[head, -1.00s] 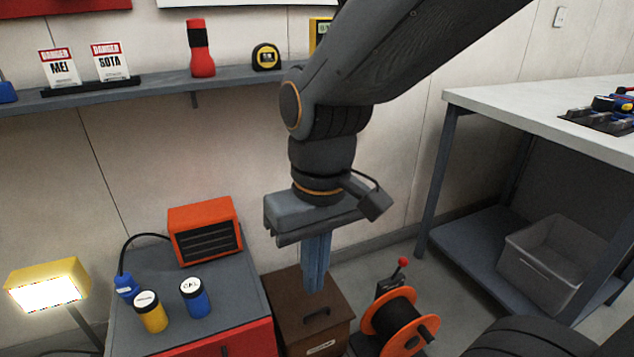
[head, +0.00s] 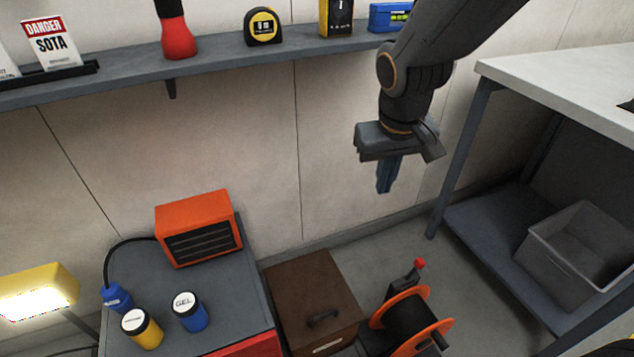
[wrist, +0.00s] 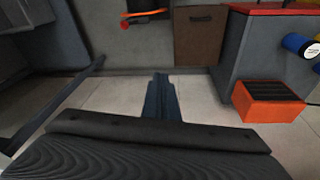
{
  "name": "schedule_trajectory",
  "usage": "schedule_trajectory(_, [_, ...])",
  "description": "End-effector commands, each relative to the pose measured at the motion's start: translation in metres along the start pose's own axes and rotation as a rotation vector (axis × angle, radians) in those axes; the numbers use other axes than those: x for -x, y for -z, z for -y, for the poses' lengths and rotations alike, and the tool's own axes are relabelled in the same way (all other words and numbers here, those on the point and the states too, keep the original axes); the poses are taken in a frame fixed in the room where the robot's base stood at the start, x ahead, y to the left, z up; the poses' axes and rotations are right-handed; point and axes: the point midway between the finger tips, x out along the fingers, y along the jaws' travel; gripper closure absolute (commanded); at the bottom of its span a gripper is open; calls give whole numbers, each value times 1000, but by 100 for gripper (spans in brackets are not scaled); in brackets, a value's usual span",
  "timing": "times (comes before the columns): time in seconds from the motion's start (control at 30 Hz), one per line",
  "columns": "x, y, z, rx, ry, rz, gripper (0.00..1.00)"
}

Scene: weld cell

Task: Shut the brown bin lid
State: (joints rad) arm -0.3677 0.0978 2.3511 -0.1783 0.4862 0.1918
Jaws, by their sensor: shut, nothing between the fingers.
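The brown bin (head: 294,290) stands on the floor right of the grey-topped cabinet. Its lid (head: 308,285) looks flat and down on the box, with a dark handle near the front edge; I see no open gap. The bin's lower front is cut off by the picture edge. The bin also shows at the top of the wrist view (wrist: 199,35). My gripper (head: 384,190) points down with its blue fingers together and empty. It hangs near the wall, above and to the right of the bin, apart from it.
An orange cable reel (head: 408,322) stands right of the bin. The cabinet (head: 235,315) holds an orange heater (head: 199,228), a blue jar (head: 189,311) and a yellow jar (head: 142,328). A workbench (head: 560,80) with a grey crate (head: 575,255) below is at right. A shelf (head: 215,58) runs along the wall.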

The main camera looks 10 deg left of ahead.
Motion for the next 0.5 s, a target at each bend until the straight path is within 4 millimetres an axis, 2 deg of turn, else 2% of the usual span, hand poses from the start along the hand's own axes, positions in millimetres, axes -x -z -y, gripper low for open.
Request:
schedule_trajectory(0.1, [-20, 43, 15, 41, -2, -63, 100])
schedule_trajectory(0.3, [-63, 103, 56, 113, 40, -175, 100])
schedule_trajectory(0.5, [-100, 133, 98, 169, 108, -248, 100])
